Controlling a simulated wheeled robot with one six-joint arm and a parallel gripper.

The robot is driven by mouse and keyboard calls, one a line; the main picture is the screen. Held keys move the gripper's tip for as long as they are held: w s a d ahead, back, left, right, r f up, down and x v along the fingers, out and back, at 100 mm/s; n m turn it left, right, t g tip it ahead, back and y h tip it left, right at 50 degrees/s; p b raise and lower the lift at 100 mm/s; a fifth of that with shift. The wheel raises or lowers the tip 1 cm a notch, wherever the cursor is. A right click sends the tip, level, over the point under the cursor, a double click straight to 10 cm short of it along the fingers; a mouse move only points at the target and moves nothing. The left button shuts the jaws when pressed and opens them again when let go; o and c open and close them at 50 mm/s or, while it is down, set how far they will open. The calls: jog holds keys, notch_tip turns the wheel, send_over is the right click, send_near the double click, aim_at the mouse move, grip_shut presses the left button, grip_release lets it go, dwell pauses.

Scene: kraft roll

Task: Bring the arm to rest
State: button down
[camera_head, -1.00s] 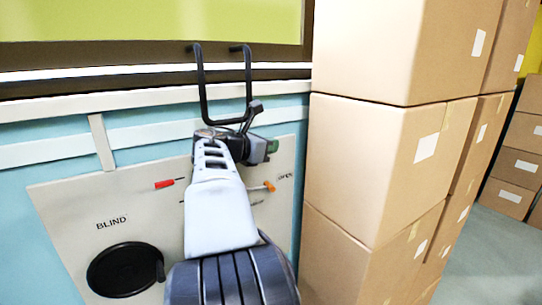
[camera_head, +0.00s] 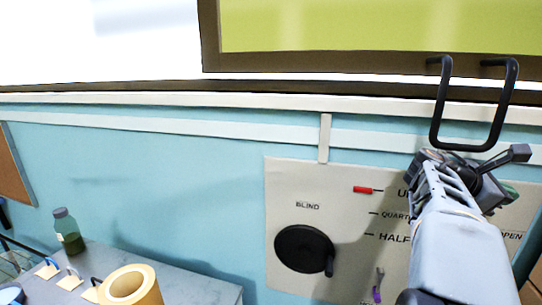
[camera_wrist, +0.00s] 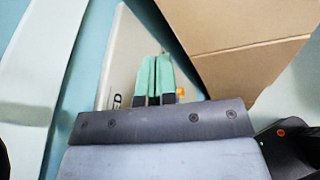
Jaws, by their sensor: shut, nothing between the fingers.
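My arm reaches up from the lower right of the head view. My gripper shows there only in part, as a greenish tip (camera_head: 510,190) beside the dark wrist, in front of the wall panel (camera_head: 345,180). In the wrist view my gripper (camera_wrist: 155,62) has its two green fingers side by side, shut, with nothing between them. Behind the fingers is a pale panel (camera_wrist: 122,60) with a partly hidden label, and a small orange part (camera_wrist: 180,92) beside them.
A cardboard box (camera_wrist: 225,30) fills the upper right of the wrist view, close to the fingers. The panel carries a black blind knob (camera_head: 303,249), a red marker (camera_head: 362,190) and a purple lever (camera_head: 377,290). A grey counter (camera_head: 195,270) holds a bottle (camera_head: 68,232) and a kraft roll (camera_head: 130,287).

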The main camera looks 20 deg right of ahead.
jog(key=w+a+f+m+t+y, duration=0.3)
jog(key=a+f+m+y, duration=0.15)
jog(key=a+f, duration=0.4)
jog(key=w+a+f+m+t+y, duration=0.3)
jog(key=a+f+m, duration=0.35)
jog(key=f, duration=0.25)
jog(key=a+f+t+y, duration=0.1)
jog(key=a+f+y, duration=0.1)
jog(key=a, duration=1)
jog(key=a+f+t+y, duration=0.2)
jog(key=a+f+y, duration=0.1)
jog(key=a, duration=1)
jog(key=shift+a+f+n+t+y, duration=0.2)
jog(key=shift+f+n+t+y, duration=0.1)
jog(key=shift+y, duration=0.55)
jog(key=shift+s, duration=0.15)
